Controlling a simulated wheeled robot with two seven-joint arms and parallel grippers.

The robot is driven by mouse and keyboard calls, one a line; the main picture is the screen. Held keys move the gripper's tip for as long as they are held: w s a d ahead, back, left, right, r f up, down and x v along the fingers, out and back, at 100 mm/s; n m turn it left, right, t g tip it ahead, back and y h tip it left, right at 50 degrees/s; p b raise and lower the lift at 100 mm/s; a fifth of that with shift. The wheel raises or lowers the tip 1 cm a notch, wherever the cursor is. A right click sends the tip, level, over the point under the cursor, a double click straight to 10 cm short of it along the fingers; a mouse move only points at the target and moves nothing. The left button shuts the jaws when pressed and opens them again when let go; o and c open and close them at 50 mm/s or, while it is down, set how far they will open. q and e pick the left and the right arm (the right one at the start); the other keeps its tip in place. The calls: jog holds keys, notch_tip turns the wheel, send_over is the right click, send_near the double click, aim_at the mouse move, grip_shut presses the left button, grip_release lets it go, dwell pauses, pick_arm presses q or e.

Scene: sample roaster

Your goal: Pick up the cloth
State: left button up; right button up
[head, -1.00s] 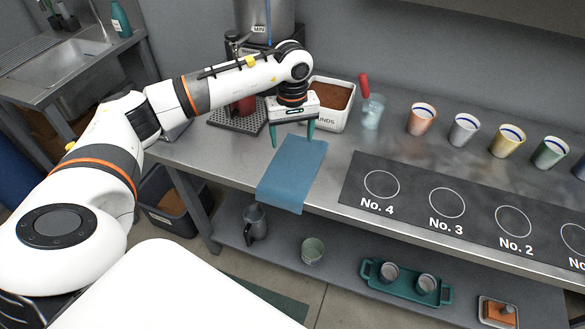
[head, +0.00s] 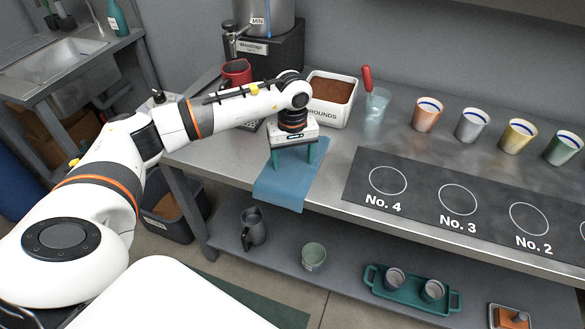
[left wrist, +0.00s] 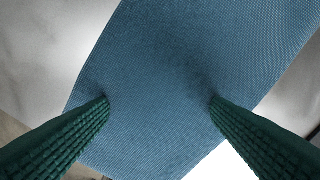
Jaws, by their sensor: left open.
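The blue cloth (head: 285,188) lies on the steel counter and hangs over its front edge. It fills most of the left wrist view (left wrist: 165,75). My left gripper (head: 292,166) points down over the cloth, with its two green fingers apart. In the left wrist view the fingertips (left wrist: 161,99) are over the cloth, wide apart, with flat cloth between them. Whether the tips touch the cloth is hard to tell. My right gripper is not in view.
A bin of grounds (head: 331,112) stands right behind the gripper, beside a glass with a red-handled tool (head: 375,105). Several cups stand along the back. A dark numbered mat (head: 420,203) lies right of the cloth. A lower shelf holds a green tray (head: 412,300).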

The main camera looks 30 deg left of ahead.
pick_arm(q)
grip_shut()
dwell(0.8)
notch_tip(320, 180, up, 12)
jog(key=p, duration=0.7)
